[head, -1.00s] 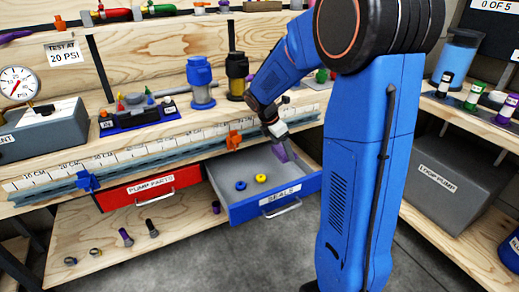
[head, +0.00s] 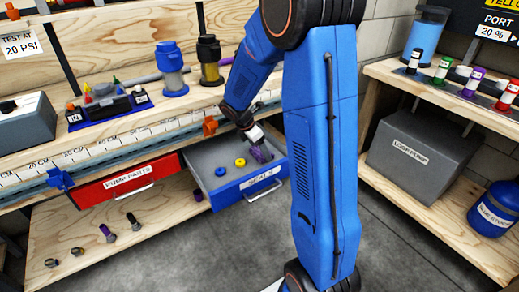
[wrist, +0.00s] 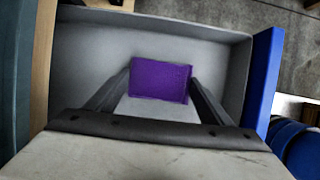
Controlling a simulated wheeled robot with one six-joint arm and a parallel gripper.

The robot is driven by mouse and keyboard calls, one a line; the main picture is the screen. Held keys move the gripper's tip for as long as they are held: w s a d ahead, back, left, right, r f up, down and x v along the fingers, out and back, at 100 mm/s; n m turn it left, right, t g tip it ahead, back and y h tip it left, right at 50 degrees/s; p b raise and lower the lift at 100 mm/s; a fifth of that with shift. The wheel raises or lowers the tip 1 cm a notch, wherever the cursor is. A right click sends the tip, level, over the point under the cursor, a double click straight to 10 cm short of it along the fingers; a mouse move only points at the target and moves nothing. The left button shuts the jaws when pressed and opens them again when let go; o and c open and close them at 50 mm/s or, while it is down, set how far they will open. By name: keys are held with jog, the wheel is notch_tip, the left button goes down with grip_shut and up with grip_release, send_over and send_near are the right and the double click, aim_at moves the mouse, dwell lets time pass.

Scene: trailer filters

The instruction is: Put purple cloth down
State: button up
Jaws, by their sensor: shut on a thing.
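The purple cloth (wrist: 160,80) is a small folded rectangle between my two fingers in the wrist view. My gripper (wrist: 160,88) is shut on it, with a finger against each side. In the head view the cloth (head: 261,153) shows below my gripper (head: 256,143), inside the open blue drawer labelled SEALS (head: 264,184). The cloth is at or near the drawer's grey floor; I cannot tell whether it touches.
A yellow ring (head: 240,162) and a blue ring (head: 221,171) lie in the drawer left of the cloth. The red PUMP PARTS drawer (head: 126,180) is to the left. An orange clamp (head: 210,126) sits on the bench edge behind.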

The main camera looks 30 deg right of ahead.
jog(key=shift+f, duration=0.1)
jog(key=o, duration=0.9)
jog(key=shift+o, duration=0.2)
jog(key=v, duration=1.1)
jog(key=s+a+r+m+t+y, duration=0.1)
jog(key=s+a+r+m, duration=0.2)
jog(key=s+m, duration=0.3)
jog(key=s+a+r+m+t+y, duration=0.2)
jog(key=s+m, duration=0.4)
jog(key=s, duration=0.8)
jog(key=s+a+r+m+t+y, duration=0.1)
jog(key=s+a+r+m, duration=0.2)
jog(key=s, duration=0.7)
jog(key=a+m, duration=0.2)
jog(key=m, duration=0.1)
jog(key=shift+s+a+r+t+y, duration=0.2)
jog(key=shift+a+r+t+y, duration=0.1)
jog(key=shift+a+r, duration=0.1)
jog(key=shift+o, duration=0.3)
